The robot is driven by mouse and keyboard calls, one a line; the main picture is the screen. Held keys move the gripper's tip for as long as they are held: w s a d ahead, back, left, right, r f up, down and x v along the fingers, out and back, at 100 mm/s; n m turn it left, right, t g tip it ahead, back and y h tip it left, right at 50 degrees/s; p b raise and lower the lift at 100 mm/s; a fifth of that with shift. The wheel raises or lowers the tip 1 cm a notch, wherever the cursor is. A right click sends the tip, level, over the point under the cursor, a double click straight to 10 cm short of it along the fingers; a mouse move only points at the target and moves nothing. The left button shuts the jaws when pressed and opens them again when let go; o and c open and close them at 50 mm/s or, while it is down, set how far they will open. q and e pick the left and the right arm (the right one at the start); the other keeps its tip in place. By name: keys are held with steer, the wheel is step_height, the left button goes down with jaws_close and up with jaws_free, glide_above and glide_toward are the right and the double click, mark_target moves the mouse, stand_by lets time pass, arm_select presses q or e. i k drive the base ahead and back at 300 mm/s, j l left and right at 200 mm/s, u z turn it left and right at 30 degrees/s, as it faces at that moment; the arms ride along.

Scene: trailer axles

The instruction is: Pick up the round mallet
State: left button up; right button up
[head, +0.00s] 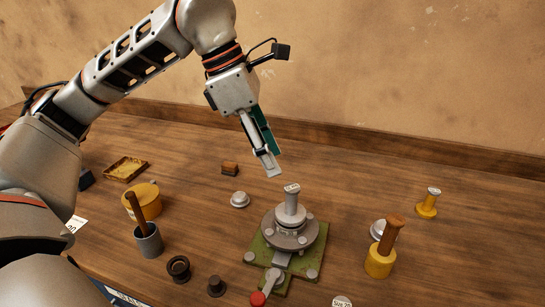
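A mallet with a round yellow head (380,262) and a brown wooden handle (391,236) stands head down on the bench at the right, its handle pointing up and slightly right. It looks like the round mallet. My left gripper (266,166) points down above the middle of the bench, up and left of the mallet and well apart from it. Nothing shows held in it, but its fingers are seen edge-on, so their opening is unclear. My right gripper is not in view.
A green-based fixture (310,255) with an upright post and red-knobbed lever stands at centre front. A grey cup (148,241) with a wooden handle and a yellow tin (149,202) stand left. A yellow stamp-like piece (427,205) stands right. The back middle is mostly clear.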

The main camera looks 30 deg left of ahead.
mark_target(380, 257)
steer(key=k, duration=1)
